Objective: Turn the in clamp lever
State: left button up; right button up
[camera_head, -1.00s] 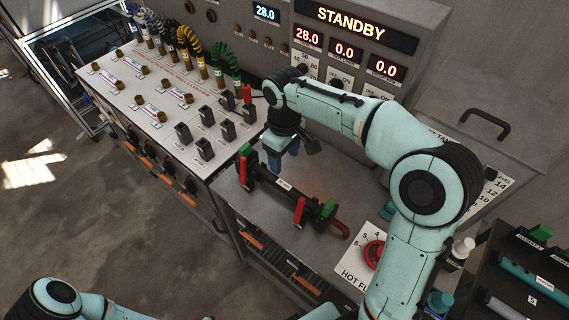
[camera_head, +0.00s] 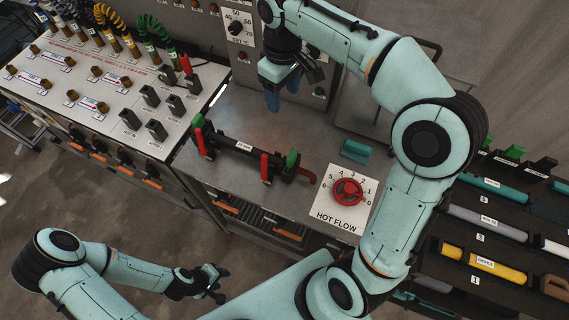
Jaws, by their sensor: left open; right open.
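A black cylinder (camera_head: 238,147) lies on the grey bench between two clamps. The left clamp has a red lever (camera_head: 199,141) with a green block (camera_head: 198,121) at its top. The right clamp has a red lever (camera_head: 265,167) standing upright and a green block (camera_head: 292,158) beside it. I cannot read which clamp is the in clamp. My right gripper (camera_head: 284,92) is open and empty, pointing down above the bench behind the cylinder, apart from both levers. My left gripper (camera_head: 215,284) is open and empty, low in front of the bench, far from the clamps.
A red HOT FLOW handwheel (camera_head: 347,192) on a white plate is right of the clamps. A teal block (camera_head: 355,151) sits behind it. A white panel with black switches (camera_head: 155,130) is at left. A rack of coloured cartridges (camera_head: 485,262) stands at right.

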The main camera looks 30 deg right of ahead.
aim_at(264, 158)
jog(key=z, duration=0.75)
jog(key=k, duration=1)
